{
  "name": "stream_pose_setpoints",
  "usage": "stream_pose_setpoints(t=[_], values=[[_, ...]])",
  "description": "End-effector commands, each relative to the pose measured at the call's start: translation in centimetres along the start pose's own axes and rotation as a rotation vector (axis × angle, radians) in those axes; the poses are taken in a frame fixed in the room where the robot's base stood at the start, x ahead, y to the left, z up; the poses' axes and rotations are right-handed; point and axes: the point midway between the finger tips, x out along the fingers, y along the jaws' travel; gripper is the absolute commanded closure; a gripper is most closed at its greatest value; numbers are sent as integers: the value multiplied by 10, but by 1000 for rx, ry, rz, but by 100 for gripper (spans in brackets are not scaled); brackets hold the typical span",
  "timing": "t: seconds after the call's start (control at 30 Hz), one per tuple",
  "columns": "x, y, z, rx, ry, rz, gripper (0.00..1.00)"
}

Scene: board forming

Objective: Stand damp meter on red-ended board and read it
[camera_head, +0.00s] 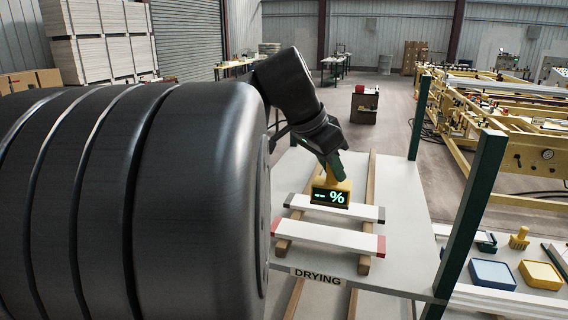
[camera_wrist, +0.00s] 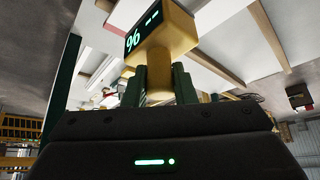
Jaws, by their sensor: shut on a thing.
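The damp meter (camera_head: 331,195) is yellow with a dark screen showing green dashes and a percent sign. My gripper (camera_head: 333,168) is shut on its upper part and holds it upright. In the wrist view the meter (camera_wrist: 165,32) sits between the green fingers of my gripper (camera_wrist: 165,84). The red-ended board (camera_head: 328,236) is white and lies nearest on the drying rack, across wooden bearers. In the head view the meter shows over the dark-ended board (camera_head: 362,211), just behind the red-ended one. Whether its base touches a board is hidden.
The drying rack (camera_head: 400,270) has a DRYING label and green posts (camera_head: 478,205) at its right. My arm covers the left.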

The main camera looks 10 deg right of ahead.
Motion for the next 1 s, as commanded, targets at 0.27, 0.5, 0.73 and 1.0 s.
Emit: stream_pose_setpoints(t=[0.27, 0.5, 0.73, 1.0], values=[[5, 0, 7, 0, 0, 0, 100], [25, 0, 19, 0, 0, 1, 100], [45, 0, 30, 0, 0, 1, 100], [64, 0, 41, 0, 0, 0, 100]])
